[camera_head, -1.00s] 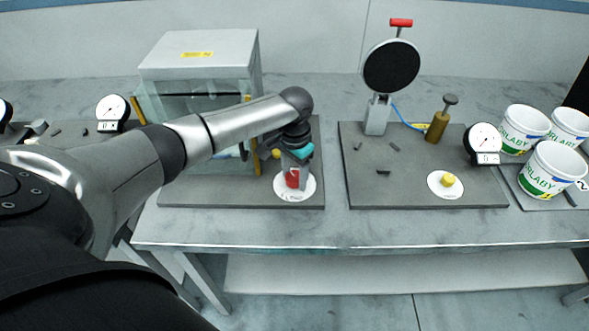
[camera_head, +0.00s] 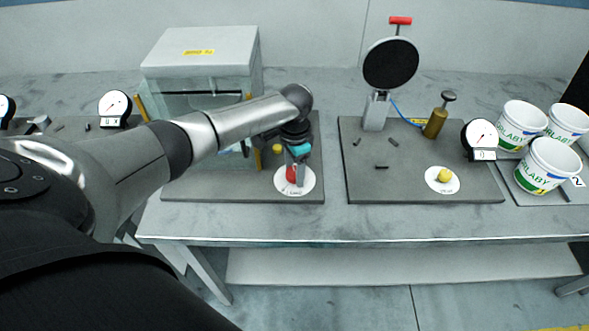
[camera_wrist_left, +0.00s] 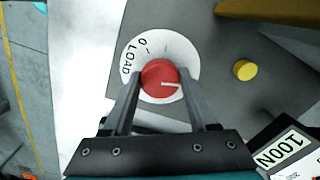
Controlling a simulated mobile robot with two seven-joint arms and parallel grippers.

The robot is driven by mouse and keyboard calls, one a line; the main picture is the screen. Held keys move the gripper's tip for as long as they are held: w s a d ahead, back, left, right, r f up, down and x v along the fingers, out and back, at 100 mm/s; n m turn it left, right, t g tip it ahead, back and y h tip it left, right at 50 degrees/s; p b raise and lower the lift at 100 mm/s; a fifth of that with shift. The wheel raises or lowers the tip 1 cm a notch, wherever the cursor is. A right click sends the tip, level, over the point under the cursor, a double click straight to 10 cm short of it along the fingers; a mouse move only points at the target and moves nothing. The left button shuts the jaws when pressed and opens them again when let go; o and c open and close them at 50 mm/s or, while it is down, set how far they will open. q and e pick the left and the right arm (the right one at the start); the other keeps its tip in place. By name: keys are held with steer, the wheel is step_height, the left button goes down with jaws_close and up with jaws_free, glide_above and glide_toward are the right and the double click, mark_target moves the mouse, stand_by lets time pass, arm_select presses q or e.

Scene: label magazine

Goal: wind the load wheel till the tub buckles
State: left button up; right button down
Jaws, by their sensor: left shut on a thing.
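The load wheel is a red round knob (camera_head: 291,174) on a white dial plate (camera_head: 305,184). In the left wrist view the knob (camera_wrist_left: 160,78) has a white pointer line aimed to the right, and its plate reads LOAD with a 0 mark. My left gripper (camera_head: 294,176) is shut on the knob, with one finger on each side in the left wrist view (camera_wrist_left: 160,88). A grey box with a clear front (camera_head: 200,60) stands behind the dial. My arm covers much of the front, so I cannot make out a tub inside. My right gripper is out of view.
A yellow button (camera_wrist_left: 244,70) sits near the knob. A round gauge (camera_head: 115,106) stands left of the box. On the right are another board (camera_head: 420,180) with a black disc (camera_head: 390,63), a second gauge (camera_head: 481,136) and several white tubs (camera_head: 548,164).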

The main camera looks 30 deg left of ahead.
arm_select(q)
steer(key=o, duration=1.4)
steer(key=shift+r, duration=0.1)
step_height(320, 180, up, 15)
steer(key=shift+r+p, duration=0.1)
steer(key=shift+p, duration=0.65)
steer(key=shift+d, duration=0.1)
